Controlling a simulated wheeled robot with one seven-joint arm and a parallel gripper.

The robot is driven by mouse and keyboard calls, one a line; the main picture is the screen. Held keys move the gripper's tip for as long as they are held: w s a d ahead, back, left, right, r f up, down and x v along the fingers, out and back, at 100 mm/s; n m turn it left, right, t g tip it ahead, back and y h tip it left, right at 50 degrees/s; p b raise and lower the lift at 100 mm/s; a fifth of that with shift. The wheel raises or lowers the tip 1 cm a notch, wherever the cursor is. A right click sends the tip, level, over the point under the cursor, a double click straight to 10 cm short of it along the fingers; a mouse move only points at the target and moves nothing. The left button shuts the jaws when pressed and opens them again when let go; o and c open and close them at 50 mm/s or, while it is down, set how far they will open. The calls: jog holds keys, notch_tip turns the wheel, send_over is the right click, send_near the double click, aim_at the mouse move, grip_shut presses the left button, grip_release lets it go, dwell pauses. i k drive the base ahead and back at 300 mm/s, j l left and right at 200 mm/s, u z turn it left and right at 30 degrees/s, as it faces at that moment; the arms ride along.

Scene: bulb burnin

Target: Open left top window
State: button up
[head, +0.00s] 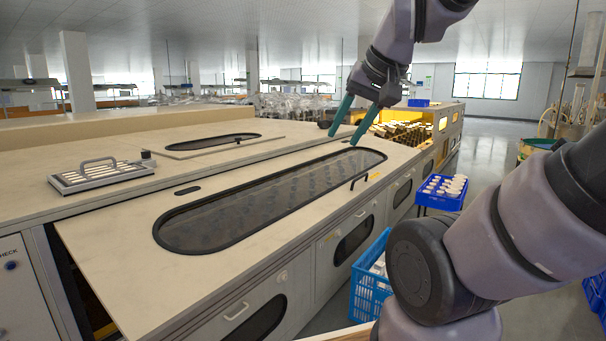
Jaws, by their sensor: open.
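A long oval dark-framed window (270,203) lies in the pale top panel (135,275) of the near cabinet. The panel appears to lie flat, though its near left end overhangs the cabinet. A small black handle (358,181) stands on the panel by the window's right side. My gripper (344,138) has two teal fingers pointing down and left, spread apart with nothing between them. It appears to be above the far end of the window, apart from the handle. A second, smaller oval window (213,146) lies in a panel farther back.
A metal tray with a handle (102,176) sits on the top at left. A blue crate of white items (442,192) and a light-blue basket (368,294) stand right of the cabinet. Cabinet doors with handles (238,311) line the front. Floor at right is partly clear.

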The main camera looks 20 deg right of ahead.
aim_at(219, 139)
jog(key=i+l, duration=0.35)
jog(key=i, duration=0.2)
jog(key=i+l+u, duration=0.15)
jog(key=i+l, duration=0.2)
jog(key=i, duration=0.2)
